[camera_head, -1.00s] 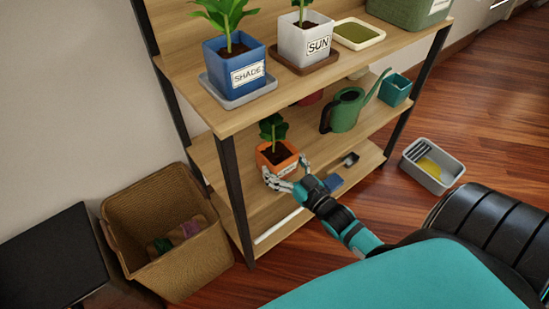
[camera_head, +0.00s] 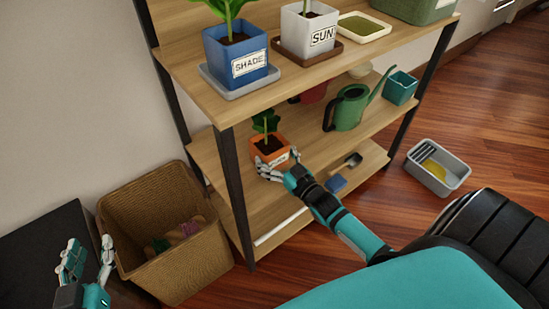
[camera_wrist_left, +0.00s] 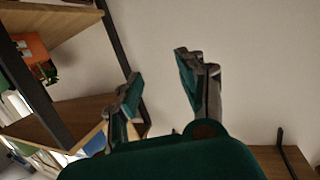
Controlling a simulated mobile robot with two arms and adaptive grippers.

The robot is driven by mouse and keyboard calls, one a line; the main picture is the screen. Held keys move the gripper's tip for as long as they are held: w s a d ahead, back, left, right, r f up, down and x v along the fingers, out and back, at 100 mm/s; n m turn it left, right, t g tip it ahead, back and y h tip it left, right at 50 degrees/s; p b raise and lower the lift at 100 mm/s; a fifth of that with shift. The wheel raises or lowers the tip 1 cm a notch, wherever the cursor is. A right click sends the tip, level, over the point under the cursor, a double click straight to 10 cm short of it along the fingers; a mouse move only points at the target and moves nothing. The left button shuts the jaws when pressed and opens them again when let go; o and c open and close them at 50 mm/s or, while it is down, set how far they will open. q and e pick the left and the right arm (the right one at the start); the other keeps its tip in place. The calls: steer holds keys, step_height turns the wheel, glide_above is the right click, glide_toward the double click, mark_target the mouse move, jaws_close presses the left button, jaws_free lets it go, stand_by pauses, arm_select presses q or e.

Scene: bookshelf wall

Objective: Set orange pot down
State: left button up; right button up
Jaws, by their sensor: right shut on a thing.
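The orange pot (camera_head: 269,149), with a small green plant in it, is upright at the left part of the middle shelf (camera_head: 322,145). My right gripper (camera_head: 276,168) is shut on the pot's front side, its fingers against the wall. Whether the pot's base touches the shelf is hard to tell. My left gripper (camera_head: 88,254) is open and empty at the lower left, near the wicker basket. In the left wrist view its fingers (camera_wrist_left: 158,78) are spread apart, and the orange pot (camera_wrist_left: 32,48) shows at the upper left.
A blue SHADE pot (camera_head: 222,60) and a white SUN pot (camera_head: 296,35) stand on the shelf above. The wicker basket (camera_head: 190,262) stands on the floor at left.

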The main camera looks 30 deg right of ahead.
arm_select(q)
steer(key=shift+r, duration=0.15)
arm_select(e)
steer(key=shift+r, duration=0.1)
steer(key=o, duration=1.4)
steer(key=shift+f, duration=0.2)
arm_select(q)
steer(key=shift+r, duration=0.15)
arm_select(e)
steer(key=shift+s+r, duration=0.1)
steer(key=shift+s, duration=0.1)
arm_select(q)
steer(key=s+a+f+g+y+p, duration=0.2)
steer(key=s+a+f+g, duration=0.1)
steer(key=s+f+g, duration=0.4)
steer(key=shift+s+a+f+p, duration=0.15)
steer(key=shift+f+p, duration=0.2)
steer(key=shift+f, duration=1)
arm_select(e)
steer(key=shift+s+d, duration=0.2)
steer(key=shift+s, duration=2.7)
steer(key=shift+s+d, duration=0.2)
steer(key=shift+s, duration=2.7)
